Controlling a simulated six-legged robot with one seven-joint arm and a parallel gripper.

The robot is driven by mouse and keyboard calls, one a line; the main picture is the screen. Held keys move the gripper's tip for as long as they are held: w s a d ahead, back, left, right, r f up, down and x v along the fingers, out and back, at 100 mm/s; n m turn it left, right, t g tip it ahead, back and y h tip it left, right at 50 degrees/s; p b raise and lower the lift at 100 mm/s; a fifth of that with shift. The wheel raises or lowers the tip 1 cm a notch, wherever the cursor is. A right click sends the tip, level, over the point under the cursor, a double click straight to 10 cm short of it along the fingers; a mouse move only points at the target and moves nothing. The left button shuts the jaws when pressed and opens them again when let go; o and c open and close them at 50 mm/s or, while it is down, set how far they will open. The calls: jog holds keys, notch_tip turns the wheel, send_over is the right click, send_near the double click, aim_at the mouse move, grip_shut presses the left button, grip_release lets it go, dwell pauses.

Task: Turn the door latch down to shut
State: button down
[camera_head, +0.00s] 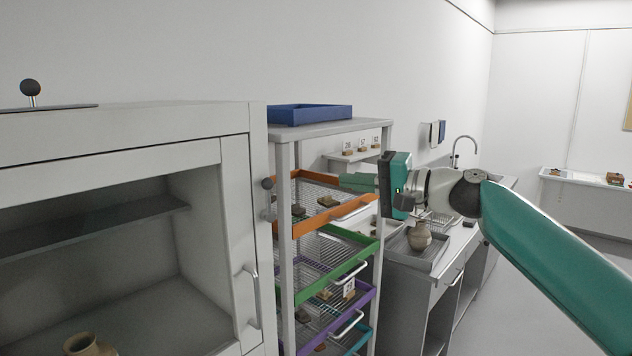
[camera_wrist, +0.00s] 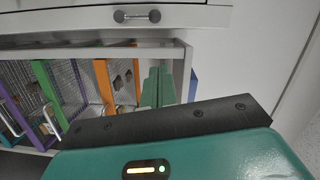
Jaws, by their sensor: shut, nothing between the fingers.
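The door latch (camera_head: 268,197) is a small grey piece with a dark round knob on the right edge of the pale cabinet front. In the wrist view the latch (camera_wrist: 137,16) is a short bar with a dark round end on each side, lying along the cabinet's vertical edge. My gripper (camera_head: 345,182) is to the right of the latch, in front of the rack, its teal fingers pointing left. It is apart from the latch. In the wrist view its fingers (camera_wrist: 157,88) are together with nothing between them.
The cabinet (camera_head: 120,122) has a curved handle (camera_head: 251,290) on its right side and a pot (camera_head: 85,345) inside. A rack (camera_head: 286,250) with coloured trays of sherds stands beside it, a blue tray (camera_head: 310,115) on top. A counter with another pot (camera_head: 419,237) stands behind.

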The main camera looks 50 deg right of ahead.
aim_at(268, 198)
jog(key=a+x, duration=0.2)
jog(key=x, duration=1)
jog(key=shift+s+a+f, duration=0.2)
jog(key=shift+a+f, duration=0.1)
jog(key=shift+a, duration=0.15)
